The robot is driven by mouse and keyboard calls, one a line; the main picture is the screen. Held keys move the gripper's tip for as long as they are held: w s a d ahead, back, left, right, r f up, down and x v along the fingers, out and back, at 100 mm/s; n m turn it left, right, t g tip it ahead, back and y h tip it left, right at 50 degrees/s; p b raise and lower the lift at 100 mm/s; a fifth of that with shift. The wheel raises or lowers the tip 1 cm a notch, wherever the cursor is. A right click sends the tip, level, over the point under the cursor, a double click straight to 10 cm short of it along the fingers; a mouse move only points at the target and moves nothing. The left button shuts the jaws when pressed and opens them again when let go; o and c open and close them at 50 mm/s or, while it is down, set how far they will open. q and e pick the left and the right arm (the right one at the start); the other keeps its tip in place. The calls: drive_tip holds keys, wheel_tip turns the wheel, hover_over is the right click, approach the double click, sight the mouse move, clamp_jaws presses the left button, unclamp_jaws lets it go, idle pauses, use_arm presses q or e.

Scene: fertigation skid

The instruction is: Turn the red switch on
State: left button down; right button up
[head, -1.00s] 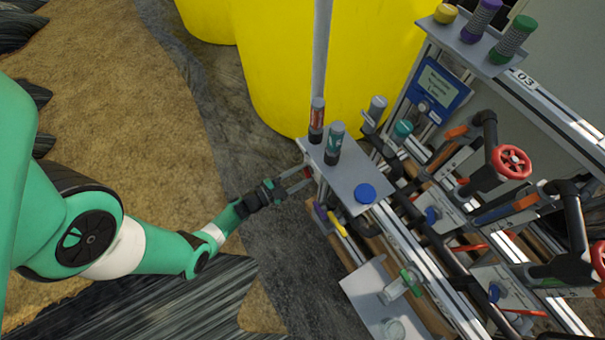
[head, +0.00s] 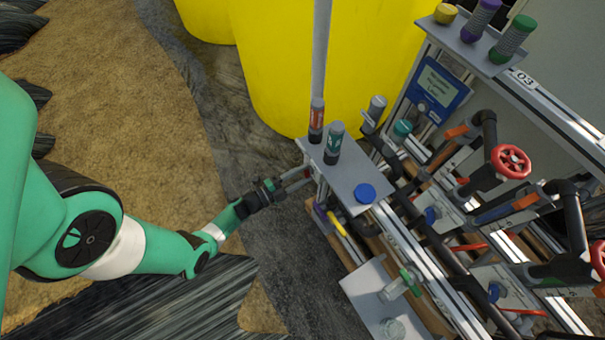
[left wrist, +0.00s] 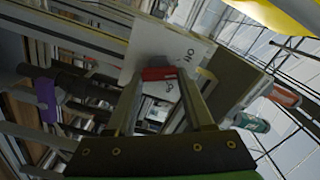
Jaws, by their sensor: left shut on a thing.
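The red switch (left wrist: 158,74) shows in the left wrist view, on a pale plate (left wrist: 178,48) marked "Off". My left gripper (left wrist: 165,95) is at the switch, its two fingers on either side of the red part and shut on it. In the head view my left gripper (head: 300,177) reaches in from the left to the skid's near side, just below the grey shelf; the switch is mostly hidden there. My right gripper is not in view.
Red valve wheels (head: 511,161) and black pipes lie to the right. Yellow tanks (head: 300,70) stand behind. Ground at left is open.

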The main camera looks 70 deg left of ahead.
use_arm(q)
drive_tip(key=m, duration=0.7)
drive_tip(key=shift+f, duration=0.2)
drive_tip(key=m, duration=0.7)
drive_tip(key=shift+f, duration=0.1)
idle(0.3)
drive_tip(key=shift+c, duration=1.4)
unclamp_jaws()
drive_tip(key=p+v, duration=0.2)
drive_tip(key=v, duration=0.9)
drive_tip(key=shift+s, duration=0.3)
